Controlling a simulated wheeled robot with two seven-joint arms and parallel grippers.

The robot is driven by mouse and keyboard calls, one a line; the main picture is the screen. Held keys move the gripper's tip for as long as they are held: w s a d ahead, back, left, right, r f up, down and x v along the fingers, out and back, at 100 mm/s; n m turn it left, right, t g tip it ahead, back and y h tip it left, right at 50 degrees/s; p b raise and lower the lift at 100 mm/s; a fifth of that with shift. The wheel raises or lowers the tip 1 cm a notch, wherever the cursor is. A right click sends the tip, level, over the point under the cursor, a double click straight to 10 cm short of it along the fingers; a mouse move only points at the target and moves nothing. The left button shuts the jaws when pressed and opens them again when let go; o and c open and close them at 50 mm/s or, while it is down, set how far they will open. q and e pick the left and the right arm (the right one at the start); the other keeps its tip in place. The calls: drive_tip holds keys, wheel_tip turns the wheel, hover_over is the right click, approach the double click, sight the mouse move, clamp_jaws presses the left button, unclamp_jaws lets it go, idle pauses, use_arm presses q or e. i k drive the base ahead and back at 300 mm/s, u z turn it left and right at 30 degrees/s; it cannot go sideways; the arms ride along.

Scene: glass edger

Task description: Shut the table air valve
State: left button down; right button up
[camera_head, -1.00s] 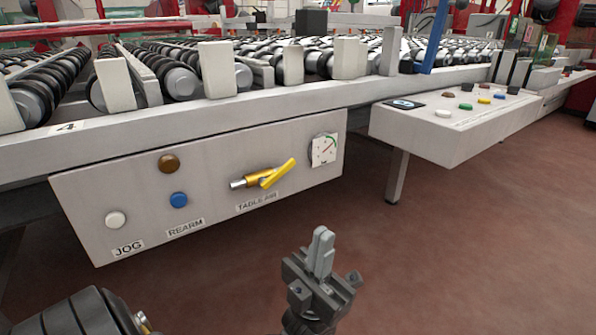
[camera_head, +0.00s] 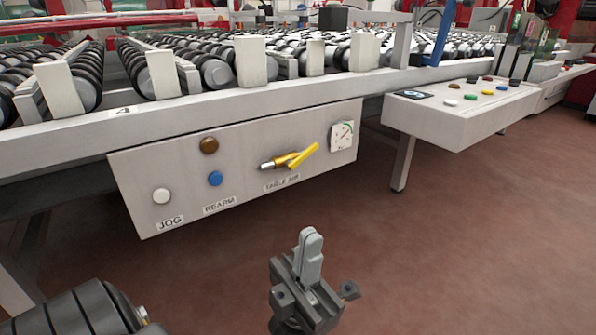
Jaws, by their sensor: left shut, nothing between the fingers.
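The table air valve (camera_head: 274,163) is a brass fitting on the pale panel, above the "TABLE AIR" label (camera_head: 282,183). Its yellow handle (camera_head: 303,156) slants up to the right, at an angle to the brass body. My left gripper (camera_head: 310,236) is in the lower middle of the view, below and in front of the panel. Its fingers point up and are shut together with nothing between them. It is apart from the valve. My right gripper is not in view.
Roller conveyor (camera_head: 215,71) lies above. A control console (camera_head: 430,118) juts out at right. Red-brown floor (camera_head: 450,250) is open.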

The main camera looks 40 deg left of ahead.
sight(292, 164)
drive_tip(key=k, duration=0.2)
drive_tip(key=z, duration=1.5)
drive_tip(key=i, duration=1.1)
drive_tip(key=u, duration=2.1)
